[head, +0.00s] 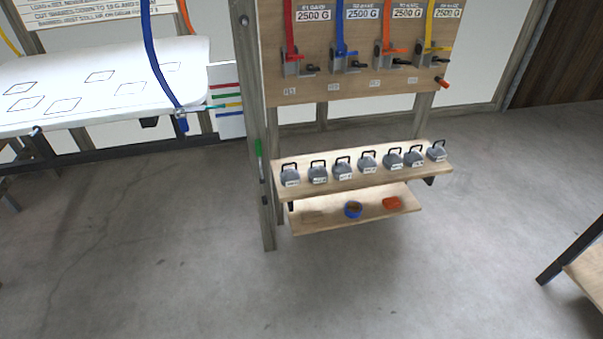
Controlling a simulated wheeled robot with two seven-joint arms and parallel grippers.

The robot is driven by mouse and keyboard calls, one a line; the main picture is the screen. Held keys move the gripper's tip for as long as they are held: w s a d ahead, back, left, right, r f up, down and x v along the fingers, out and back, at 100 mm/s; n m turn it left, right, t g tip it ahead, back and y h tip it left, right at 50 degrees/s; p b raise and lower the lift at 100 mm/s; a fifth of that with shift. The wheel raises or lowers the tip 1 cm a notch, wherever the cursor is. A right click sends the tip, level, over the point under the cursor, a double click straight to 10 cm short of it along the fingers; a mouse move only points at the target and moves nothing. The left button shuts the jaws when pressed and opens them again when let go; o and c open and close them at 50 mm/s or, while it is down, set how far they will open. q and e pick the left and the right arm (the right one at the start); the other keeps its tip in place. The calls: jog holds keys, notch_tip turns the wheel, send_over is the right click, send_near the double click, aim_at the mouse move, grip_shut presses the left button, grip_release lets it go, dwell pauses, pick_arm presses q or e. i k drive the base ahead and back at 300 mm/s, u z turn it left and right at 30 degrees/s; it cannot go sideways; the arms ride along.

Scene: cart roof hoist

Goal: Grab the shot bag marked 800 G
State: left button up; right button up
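Several grey shot bags with black handles stand in a row on the upper wooden shelf (350,182). The leftmost bag (290,175) and the rightmost bag (437,151) mark the ends of the row. Each bag has a small pale label, too small to read, so I cannot tell which one is marked 800 G. Neither of my grippers shows in the head view.
A board (350,88) with coloured straps and cleats is above. A white panel (60,85) is left, a table (588,270) right. The concrete floor (400,280) in front is clear.

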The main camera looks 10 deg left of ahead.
aim_at(318, 175)
jog(key=u, duration=1)
jog(key=i, duration=0.95)
jog(key=u, duration=0.45)
jog(key=i, duration=1.3)
jog(key=z, duration=1.25)
jog(key=i, duration=0.25)
jog(key=z, duration=0.1)
